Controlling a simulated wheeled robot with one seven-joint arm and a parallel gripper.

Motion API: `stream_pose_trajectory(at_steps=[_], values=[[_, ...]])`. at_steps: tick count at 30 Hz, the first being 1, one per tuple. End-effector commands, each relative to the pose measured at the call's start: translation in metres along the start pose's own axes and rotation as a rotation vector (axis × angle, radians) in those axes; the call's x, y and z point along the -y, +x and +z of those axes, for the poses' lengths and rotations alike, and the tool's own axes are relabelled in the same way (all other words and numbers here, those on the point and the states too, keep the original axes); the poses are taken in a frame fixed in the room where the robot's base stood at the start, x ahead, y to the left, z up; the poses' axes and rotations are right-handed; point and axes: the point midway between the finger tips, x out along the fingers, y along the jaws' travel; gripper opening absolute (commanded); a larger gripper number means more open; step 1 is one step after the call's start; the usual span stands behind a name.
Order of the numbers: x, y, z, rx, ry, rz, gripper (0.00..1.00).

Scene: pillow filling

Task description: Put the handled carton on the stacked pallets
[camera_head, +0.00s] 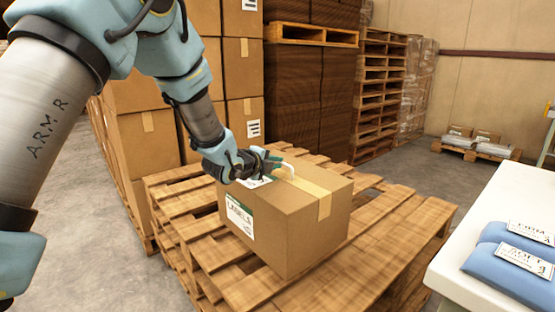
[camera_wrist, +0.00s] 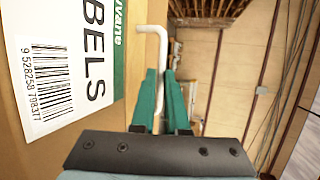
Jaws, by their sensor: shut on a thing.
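The handled carton (camera_head: 290,228) is a brown box with tan tape and a "LABELS" label on its side. In the head view it sits over the stacked pallets (camera_head: 395,262), upright; I cannot tell whether it touches the slats. My gripper (camera_head: 272,163) is at the top of the carton, shut on its white handle (camera_head: 289,170). In the wrist view the green fingertips (camera_wrist: 160,95) close around the white handle (camera_wrist: 163,50), beside the carton's labelled face (camera_wrist: 65,65). The underside of the carton is hidden.
Stacked brown cartons (camera_head: 150,140) stand behind and left of the pallets. A tall pallet stack (camera_head: 380,95) is at the back. A white table (camera_head: 490,205) with blue packs (camera_head: 515,262) is at the right. Grey floor (camera_head: 420,170) is open between.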

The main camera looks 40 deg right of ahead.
Motion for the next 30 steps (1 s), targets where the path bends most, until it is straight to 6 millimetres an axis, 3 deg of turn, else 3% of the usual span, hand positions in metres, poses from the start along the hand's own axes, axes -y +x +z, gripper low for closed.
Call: stream_pose_trajectory(at_steps=[8,16,29,30], values=[[-0.013,0.006,-0.001,0.001,0.001,-0.008,0.0],[-0.042,0.016,-0.004,0.001,0.001,-0.008,0.0],[-0.048,0.018,-0.005,0.002,0.002,-0.01,0.0],[-0.051,0.018,-0.006,0.001,0.001,-0.001,0.14]])
